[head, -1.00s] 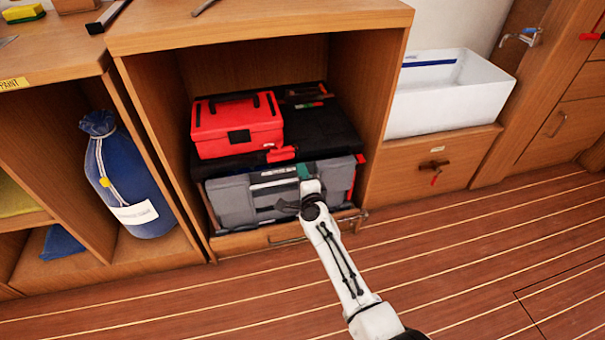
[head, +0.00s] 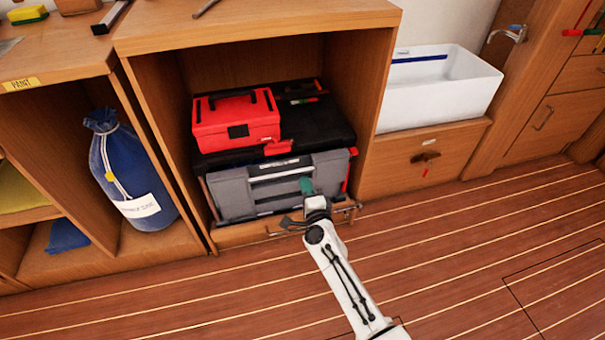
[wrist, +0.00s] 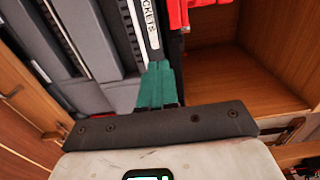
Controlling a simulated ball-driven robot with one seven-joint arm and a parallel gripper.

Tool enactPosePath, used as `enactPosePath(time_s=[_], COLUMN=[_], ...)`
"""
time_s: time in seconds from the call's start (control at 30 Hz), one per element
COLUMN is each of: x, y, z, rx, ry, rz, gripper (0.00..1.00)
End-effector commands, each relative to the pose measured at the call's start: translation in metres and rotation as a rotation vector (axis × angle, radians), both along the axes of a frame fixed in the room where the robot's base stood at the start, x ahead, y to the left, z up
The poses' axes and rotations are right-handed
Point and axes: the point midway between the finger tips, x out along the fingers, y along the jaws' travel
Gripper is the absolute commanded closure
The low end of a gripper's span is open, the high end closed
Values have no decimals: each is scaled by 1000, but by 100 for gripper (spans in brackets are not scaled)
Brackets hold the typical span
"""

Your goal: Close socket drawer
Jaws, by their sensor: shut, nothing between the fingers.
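A grey case-like drawer front (head: 236,198) with a dark top edge and a white label sits low in the wooden cabinet, under a black case. In the wrist view, the label (wrist: 151,22) ends in "CKETS" and the grey front (wrist: 75,45) fills the upper left. My gripper (head: 306,186) is in front of the right half of the grey front, with its teal fingers together and empty. The fingers also show in the wrist view (wrist: 157,85), close to the labelled edge. I cannot tell if they touch it.
A red toolbox (head: 236,122) rests on the black case (head: 318,130). Below the grey front is a wooden ledge with a metal handle (head: 285,230). A white basin (head: 435,98) stands right, a blue bag (head: 125,165) left. The plank floor is clear.

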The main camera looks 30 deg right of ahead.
Motion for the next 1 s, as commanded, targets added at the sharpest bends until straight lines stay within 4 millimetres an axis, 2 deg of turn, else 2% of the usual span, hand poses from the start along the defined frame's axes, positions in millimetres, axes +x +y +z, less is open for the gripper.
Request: enactPosePath(time_s=[0.2,0.43,0.53,0.8,1.0], x=[-34,-51,-57,-94,-115], y=[12,12,-5,-73,-97], z=[2,-1,-3,-4,-1], rx=[-2,-2,-3,-7,-2], ry=[2,-3,-13,-21,-5], rz=[1,-1,-1,3,0], gripper=[100,100,100,100,100])
